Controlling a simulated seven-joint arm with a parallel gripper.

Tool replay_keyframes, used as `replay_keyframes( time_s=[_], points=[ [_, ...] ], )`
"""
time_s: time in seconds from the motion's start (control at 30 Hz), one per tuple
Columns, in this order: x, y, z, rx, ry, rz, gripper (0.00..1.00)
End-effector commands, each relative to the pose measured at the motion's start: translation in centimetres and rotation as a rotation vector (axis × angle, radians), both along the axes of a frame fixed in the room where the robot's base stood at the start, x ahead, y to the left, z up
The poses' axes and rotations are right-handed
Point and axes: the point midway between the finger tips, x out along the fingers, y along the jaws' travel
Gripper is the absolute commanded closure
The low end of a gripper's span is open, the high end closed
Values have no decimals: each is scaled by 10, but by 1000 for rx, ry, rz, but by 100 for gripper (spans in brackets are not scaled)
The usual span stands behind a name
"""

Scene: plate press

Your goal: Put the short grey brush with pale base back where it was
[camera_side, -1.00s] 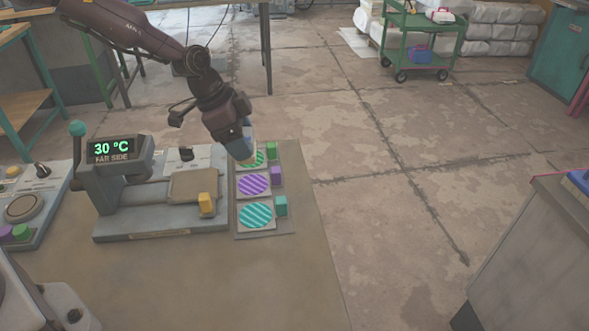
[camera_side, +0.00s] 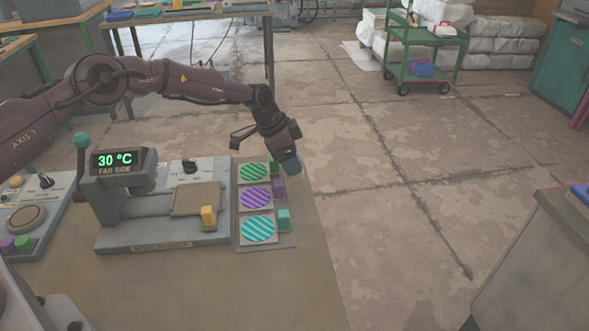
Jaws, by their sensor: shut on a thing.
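My gripper (camera_side: 289,157) is shut on the short grey brush (camera_side: 291,166), at the far right edge of the plate board. Only a small blue-grey part of the brush shows below the jaws. Its pale base is hard to make out, and I cannot tell whether it touches the surface. The board (camera_side: 268,242) carries a green striped disc (camera_side: 253,172), a purple striped disc (camera_side: 255,197) and a teal striped disc (camera_side: 258,229). A purple block (camera_side: 278,188) and a teal block (camera_side: 284,218) stand beside the discs. The green block is not clearly visible near my gripper.
A control box (camera_side: 50,207) is at far left. The bench front is clear. A green cart (camera_side: 425,50) stands far back on the floor.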

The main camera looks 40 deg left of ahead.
Motion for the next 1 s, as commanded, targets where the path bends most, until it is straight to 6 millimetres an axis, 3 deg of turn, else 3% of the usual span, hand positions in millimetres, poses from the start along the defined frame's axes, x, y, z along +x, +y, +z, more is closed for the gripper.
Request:
replay_keyframes(
  time_s=[0.37, 0.6, 1.0],
  points=[
    [13, -2, -15, 0, -1, -2, 54],
    [14, -2, -45, 0, -1, 0, 54],
    [15, -2, -49, 0, -2, -1, 54]
  ],
)
